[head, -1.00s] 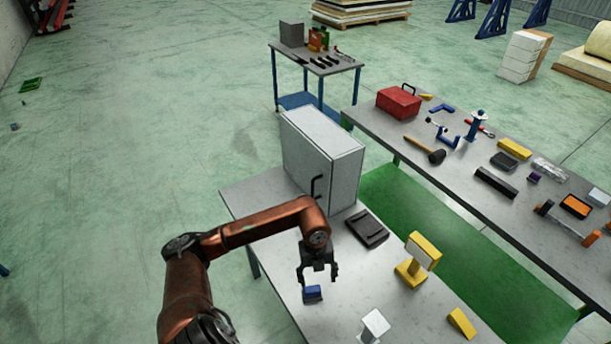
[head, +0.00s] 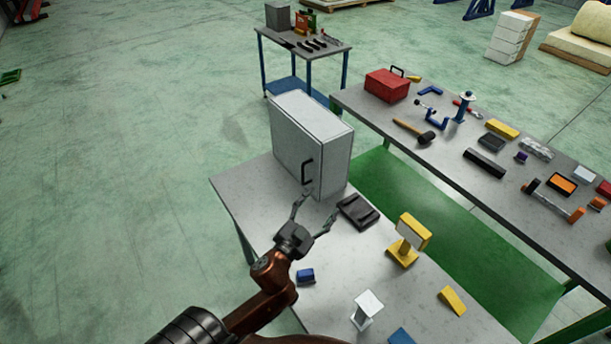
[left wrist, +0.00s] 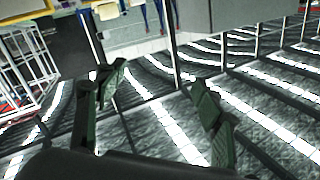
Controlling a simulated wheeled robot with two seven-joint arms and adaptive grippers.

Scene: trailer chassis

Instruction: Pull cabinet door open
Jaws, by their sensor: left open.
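The cabinet (head: 296,142) is a light grey box standing upright at the back of the near table. Its door (head: 288,150) looks closed, with a dark bar handle (head: 307,172) near the right edge of that face. My left gripper (head: 320,204) is open and empty, its fingers spread and pointing toward the cabinet. It sits in front of and below the handle in the picture, apart from it. In the left wrist view the open fingers (left wrist: 160,78) have nothing between them, and I cannot make out the handle there. My right gripper is not in view.
The near table (head: 240,190) also holds a black tray-like item (head: 357,211), a blue block (head: 306,276), a yellow stand (head: 408,240) and a white stand (head: 367,308). A second table (head: 450,165) with tools stands right.

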